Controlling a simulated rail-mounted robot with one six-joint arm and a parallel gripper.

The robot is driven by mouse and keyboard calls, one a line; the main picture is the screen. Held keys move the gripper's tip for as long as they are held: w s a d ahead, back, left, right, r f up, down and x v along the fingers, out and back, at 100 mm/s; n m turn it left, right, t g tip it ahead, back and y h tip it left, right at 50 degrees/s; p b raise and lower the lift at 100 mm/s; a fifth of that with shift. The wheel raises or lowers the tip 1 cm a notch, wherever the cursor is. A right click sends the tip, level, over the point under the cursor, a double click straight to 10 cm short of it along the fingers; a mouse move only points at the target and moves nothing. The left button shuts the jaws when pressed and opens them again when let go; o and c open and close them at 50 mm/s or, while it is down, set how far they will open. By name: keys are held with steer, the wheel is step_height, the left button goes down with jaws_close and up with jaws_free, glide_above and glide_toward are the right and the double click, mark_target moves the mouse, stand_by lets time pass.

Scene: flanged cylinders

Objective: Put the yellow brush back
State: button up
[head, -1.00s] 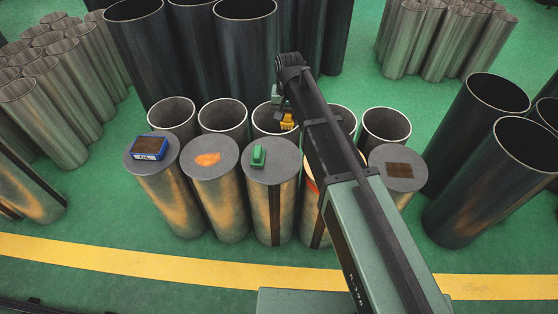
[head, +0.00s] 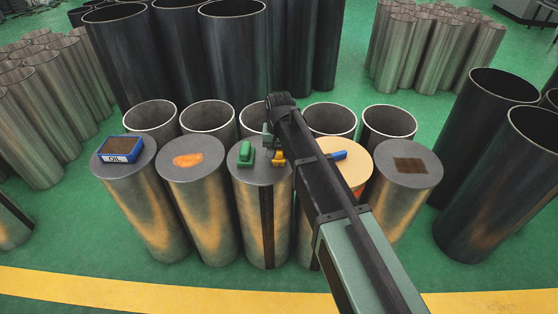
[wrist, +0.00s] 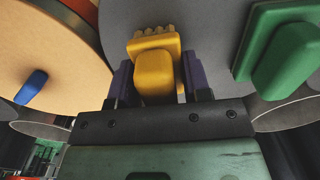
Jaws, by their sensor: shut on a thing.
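The yellow brush (head: 278,160) is between the fingers of my gripper (head: 277,154), which is shut on it. In the wrist view the brush (wrist: 155,75) has its bristle end pointing away from my gripper (wrist: 157,88). It is at the right part of the middle grey cylinder top (head: 250,174), beside a green brush (head: 245,155). The green brush also shows at the right of the wrist view (wrist: 285,55). I cannot tell whether the yellow brush touches the top.
A tan cylinder top (head: 352,178) with a blue object (head: 338,155) is to the right, partly behind my arm. An oil tray (head: 120,150), an orange-patched top (head: 190,174) and a brown-patched top (head: 408,178) flank them. Open pipes (head: 208,117) stand behind.

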steer(key=shift+r, duration=0.15)
steer(key=o, duration=0.8)
steer(key=shift+o, duration=0.2)
step_height(320, 180, up, 12)
steer(key=p, duration=1.2)
steer(key=shift+r+p, duration=0.15)
steer(key=shift+p, duration=0.15)
steer(key=shift+s+d, duration=0.2)
steer(key=shift+s, duration=0.05)
steer(key=s+d, duration=1.9)
steer(key=s, duration=0.2)
step_height(320, 180, up, 15)
steer(key=p, duration=1.4)
steer(key=shift+w+p, duration=0.3)
steer(key=shift+p, duration=0.1)
